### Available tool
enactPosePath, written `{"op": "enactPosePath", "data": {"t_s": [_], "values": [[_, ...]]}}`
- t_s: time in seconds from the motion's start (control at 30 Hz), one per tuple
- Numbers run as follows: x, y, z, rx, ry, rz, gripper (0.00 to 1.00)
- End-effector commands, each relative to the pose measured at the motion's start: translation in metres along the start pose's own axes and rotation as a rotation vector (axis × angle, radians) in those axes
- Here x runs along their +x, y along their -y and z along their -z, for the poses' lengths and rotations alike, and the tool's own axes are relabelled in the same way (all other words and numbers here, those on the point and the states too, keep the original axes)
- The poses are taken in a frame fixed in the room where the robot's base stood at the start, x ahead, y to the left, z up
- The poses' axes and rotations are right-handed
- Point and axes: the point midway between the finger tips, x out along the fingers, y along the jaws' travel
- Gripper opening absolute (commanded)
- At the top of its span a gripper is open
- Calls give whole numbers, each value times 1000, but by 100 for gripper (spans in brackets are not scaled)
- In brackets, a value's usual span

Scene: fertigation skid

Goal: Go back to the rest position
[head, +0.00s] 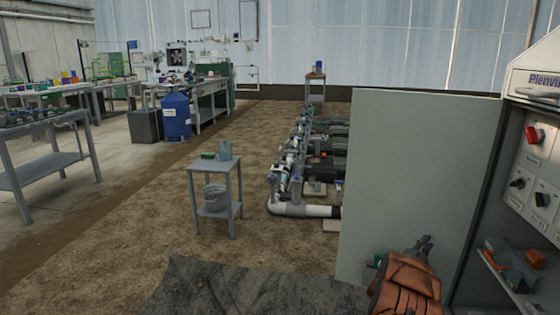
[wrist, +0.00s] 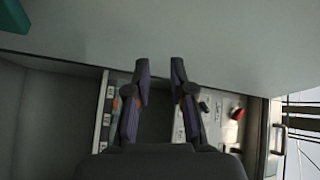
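My gripper (wrist: 160,68) shows in the wrist view with its two dark fingers apart and nothing between them. Beyond the fingertips is a plain grey panel, which looks like the open cabinet door (head: 425,165) of the head view. In the head view my gripper (head: 424,244) is a small dark shape at the end of my orange-covered arm, in front of that door's lower part. The control cabinet (head: 535,140) stands open at the right, with a red switch (head: 533,134) and dark knobs; the red switch also shows in the wrist view (wrist: 237,113).
A shelf in the cabinet holds orange items (head: 525,257). A small grey stand (head: 216,188) with a bucket (head: 215,197) stands at centre left. Pipework (head: 300,209) lies behind the door. Workbenches (head: 45,160) line the left. Dirt floor left of the stand is clear.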

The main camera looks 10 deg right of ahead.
Motion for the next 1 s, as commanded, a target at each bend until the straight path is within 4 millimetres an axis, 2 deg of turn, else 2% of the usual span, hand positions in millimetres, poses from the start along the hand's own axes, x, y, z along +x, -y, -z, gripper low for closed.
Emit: {"op": "enactPosePath", "data": {"t_s": [0.03, 0.27, 0.5, 0.63, 0.77, 1.0], "values": [[-2, 29, -10, 4, 55, -23, 23], [-34, 114, -64, -17, 325, -115, 23], [-92, 207, -100, -84, 614, -162, 23], [-133, 255, -110, -143, 771, -169, 23], [-176, 300, -110, -209, 922, -168, 23], [-265, 370, -88, -370, 1189, -144, 23]]}}
